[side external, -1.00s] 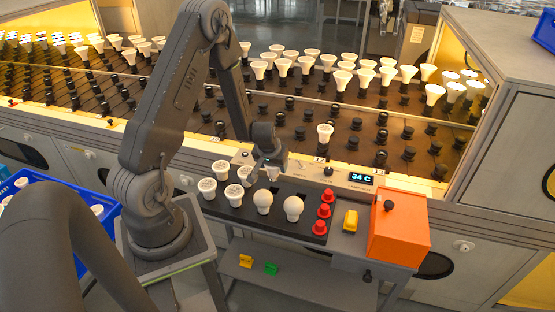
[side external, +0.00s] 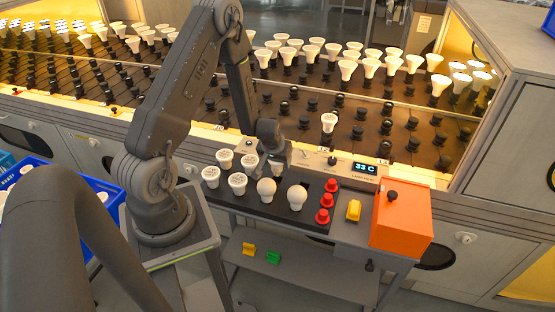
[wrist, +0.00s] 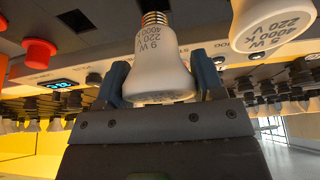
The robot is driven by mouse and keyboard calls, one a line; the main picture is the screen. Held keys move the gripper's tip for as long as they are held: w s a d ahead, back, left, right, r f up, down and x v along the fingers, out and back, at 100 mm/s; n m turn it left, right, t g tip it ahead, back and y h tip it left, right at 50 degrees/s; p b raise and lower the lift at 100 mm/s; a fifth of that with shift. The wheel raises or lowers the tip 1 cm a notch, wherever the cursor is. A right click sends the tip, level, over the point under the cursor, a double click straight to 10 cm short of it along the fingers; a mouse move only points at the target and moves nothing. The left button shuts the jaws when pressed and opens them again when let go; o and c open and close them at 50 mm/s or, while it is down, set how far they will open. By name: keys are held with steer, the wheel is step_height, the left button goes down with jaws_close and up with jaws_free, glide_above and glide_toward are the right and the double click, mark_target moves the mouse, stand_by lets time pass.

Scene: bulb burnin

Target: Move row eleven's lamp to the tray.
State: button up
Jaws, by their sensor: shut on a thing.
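My gripper (side external: 277,163) hangs low over the back of the black tray (side external: 281,214). In the wrist view my gripper (wrist: 160,85) is shut on a white lamp (wrist: 158,72) marked 9 W, 220 V, 4000 K, with its metal screw base pointing away from the jaws. The held lamp (side external: 277,169) is mostly hidden in the side view; I cannot tell whether it touches the tray. Several white flat-faced lamps (side external: 237,181) and two round bulbs (side external: 266,190) stand in the tray. One lone lamp (side external: 329,122) stands in the rack's front part. Row numbers are too small to read.
Red caps (side external: 324,200) line the tray's right end. A display (side external: 366,167) reads 33 C. The rack of black sockets (side external: 350,110) lies behind. A blue crate (side external: 100,190) is at left.

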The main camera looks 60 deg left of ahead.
steer(key=shift+f, duration=0.2)
steer(key=shift+f, duration=0.7)
steer(key=shift+f, duration=0.4)
steer(key=shift+f, duration=0.2)
steer(key=o, duration=1)
steer(key=v, duration=1.4)
steer(key=shift+w, duration=0.1)
